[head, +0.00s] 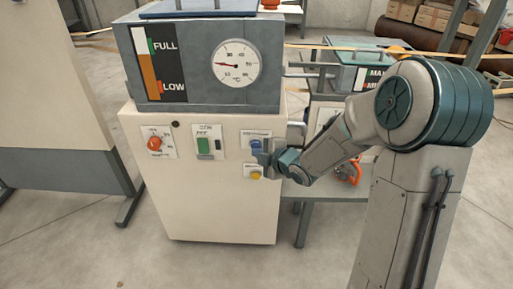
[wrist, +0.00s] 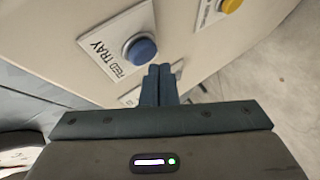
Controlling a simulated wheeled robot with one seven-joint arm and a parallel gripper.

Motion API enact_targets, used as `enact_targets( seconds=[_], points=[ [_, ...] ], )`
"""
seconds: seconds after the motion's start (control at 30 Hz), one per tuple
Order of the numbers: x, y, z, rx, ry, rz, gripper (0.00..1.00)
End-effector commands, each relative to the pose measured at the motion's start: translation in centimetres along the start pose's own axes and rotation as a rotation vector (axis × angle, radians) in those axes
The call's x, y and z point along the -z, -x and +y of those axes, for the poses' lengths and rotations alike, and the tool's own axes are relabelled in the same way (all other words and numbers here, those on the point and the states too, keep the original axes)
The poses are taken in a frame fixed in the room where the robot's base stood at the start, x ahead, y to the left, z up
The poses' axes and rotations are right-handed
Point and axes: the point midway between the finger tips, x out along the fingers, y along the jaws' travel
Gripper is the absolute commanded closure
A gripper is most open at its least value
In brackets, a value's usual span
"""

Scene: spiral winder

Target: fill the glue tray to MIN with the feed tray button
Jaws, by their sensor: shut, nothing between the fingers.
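The blue feed tray button (head: 256,143) is on the front of the pale cabinet, with my gripper (head: 262,158) close in front of it and partly over it. In the wrist view the blue button (wrist: 141,50) sits beside the label FEED TRAY. My gripper's fingers (wrist: 159,72) are shut and empty, just to the right of the button. I cannot tell whether they touch the panel. The glue tray (head: 340,78) stands behind on the right, with MAX and MIN marks (head: 372,78). My arm hides part of the marks, and its level is not readable.
A yellow button (head: 255,175) is below the blue one. A green switch (head: 203,146) and a red-orange knob (head: 154,143) are to the left. The grey tank (head: 200,100) above has a FULL/LOW gauge (head: 149,68) and a dial (head: 236,64). Bare floor lies in front.

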Motion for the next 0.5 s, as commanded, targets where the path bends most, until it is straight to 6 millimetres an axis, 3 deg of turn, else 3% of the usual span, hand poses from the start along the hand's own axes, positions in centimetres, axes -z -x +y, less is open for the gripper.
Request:
enact_targets(
  seconds=[0.5],
  points=[
    [0.7, 0.88, -0.8, 0.001, 0.002, 0.001, 1.0]
  ],
)
